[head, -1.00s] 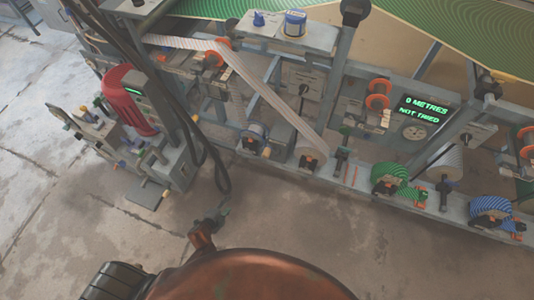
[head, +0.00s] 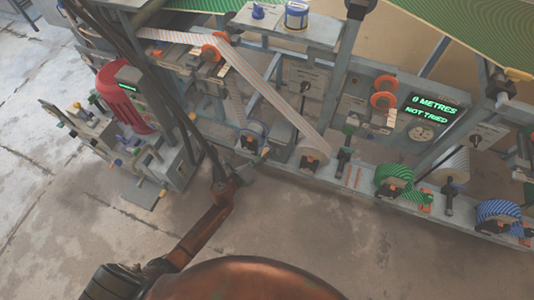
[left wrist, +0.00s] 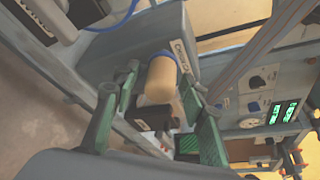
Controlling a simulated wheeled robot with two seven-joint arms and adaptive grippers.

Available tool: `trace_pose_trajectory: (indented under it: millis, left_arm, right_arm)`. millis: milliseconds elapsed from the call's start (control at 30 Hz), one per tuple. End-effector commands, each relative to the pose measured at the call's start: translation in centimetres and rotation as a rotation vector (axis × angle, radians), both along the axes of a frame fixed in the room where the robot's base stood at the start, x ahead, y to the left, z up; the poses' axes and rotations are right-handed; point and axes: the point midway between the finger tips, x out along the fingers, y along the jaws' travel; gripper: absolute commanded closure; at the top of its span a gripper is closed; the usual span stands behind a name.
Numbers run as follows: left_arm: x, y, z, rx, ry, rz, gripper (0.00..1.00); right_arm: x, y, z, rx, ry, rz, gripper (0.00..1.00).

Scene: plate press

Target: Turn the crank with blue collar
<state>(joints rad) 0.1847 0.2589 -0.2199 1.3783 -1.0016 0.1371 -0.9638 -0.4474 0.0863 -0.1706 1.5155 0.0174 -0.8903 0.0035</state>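The crank's tan handle (left wrist: 160,80) shows nearly end-on in the left wrist view, with a blue collar (left wrist: 162,54) behind it, against a grey housing with a partly readable label. My left gripper (left wrist: 158,92) is open. Its fingers stand on either side of the handle, with gaps visible on both sides and no clear contact. In the head view, my left gripper (head: 243,168) is low at the front of the machine frame, and the crank is too small to make out surely. My right gripper is not in view.
A display (head: 432,108) reads "0 METRES" and "NOT TRIED". A red motor unit (head: 124,98) stands left of my arm. A pale paper web (head: 270,90) runs down to a roll. Green (head: 395,180) and blue (head: 497,212) rolls sit at right. The floor in front is clear.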

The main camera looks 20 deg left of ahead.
Motion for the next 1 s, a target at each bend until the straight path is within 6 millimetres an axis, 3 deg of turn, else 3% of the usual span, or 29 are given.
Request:
trace_pose_trajectory:
  millis: [367, 900, 1000]
  left_arm:
    - [0.65, -0.24, -0.13, -0.001, 0.001, 0.001, 0.6]
    - [0.62, -0.24, -0.15, -0.001, 0.001, 0.001, 0.98]
    - [0.62, -0.25, -0.15, -0.001, 0.001, 0.001, 1.0]
  right_arm:
    - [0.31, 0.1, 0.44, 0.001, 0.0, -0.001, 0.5]
    - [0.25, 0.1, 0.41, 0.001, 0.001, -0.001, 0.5]
    - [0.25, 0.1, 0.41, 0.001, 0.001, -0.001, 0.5]
